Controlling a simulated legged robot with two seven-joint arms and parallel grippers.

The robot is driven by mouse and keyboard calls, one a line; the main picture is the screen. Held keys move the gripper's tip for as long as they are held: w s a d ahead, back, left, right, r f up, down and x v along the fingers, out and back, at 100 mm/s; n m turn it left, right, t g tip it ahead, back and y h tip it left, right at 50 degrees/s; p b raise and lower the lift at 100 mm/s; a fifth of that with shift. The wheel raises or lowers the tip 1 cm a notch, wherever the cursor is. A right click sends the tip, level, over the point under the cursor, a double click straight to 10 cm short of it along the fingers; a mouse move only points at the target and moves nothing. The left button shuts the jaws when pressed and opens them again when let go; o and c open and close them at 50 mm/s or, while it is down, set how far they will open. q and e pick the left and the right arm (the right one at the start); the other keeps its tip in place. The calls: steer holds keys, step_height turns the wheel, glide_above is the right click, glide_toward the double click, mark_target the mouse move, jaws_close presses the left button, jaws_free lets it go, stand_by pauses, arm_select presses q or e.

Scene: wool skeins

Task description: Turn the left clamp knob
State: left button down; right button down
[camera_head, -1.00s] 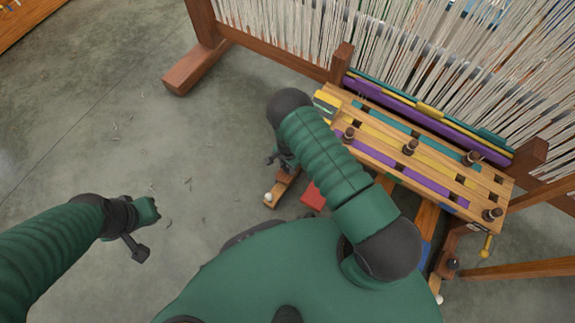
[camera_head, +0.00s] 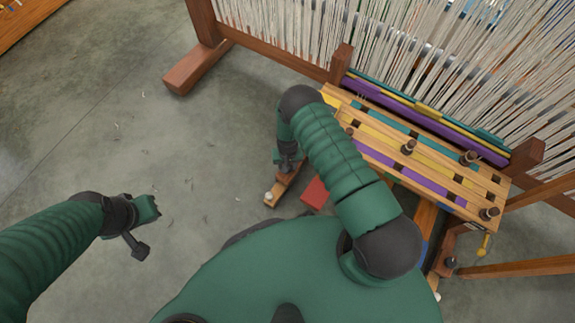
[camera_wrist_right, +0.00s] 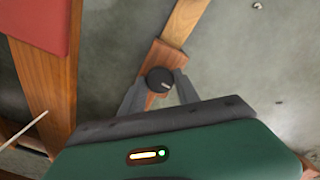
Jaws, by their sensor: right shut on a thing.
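The clamp knob (camera_wrist_right: 160,78) is a dark round knob with a small pale mark, on a wooden block (camera_wrist_right: 167,56) in the right wrist view. My right gripper (camera_wrist_right: 158,85) is shut on it, with a grey finger on each side. In the head view my right gripper (camera_head: 287,164) is at the left end of the wooden bench (camera_head: 452,160), and the knob is hidden there. My left gripper (camera_head: 150,209) hangs over bare floor at the left, apart from everything. Its fingers are too unclear to tell open from shut.
A loom frame with pale hanging threads (camera_head: 430,50) stands behind the bench. Several dark pegs (camera_head: 468,157) stand on the slatted top. A red block (camera_head: 315,193) is just right of my right gripper. The floor (camera_head: 130,120) at the left is clear apart from small scraps.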

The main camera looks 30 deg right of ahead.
steer(key=shift+w+n, duration=0.1)
steer(key=shift+n, duration=0.5)
steer(key=c, duration=0.9)
jaws_free()
step_height(320, 180, up, 17)
steer(key=p, duration=0.8)
steer(key=shift+f, duration=0.15)
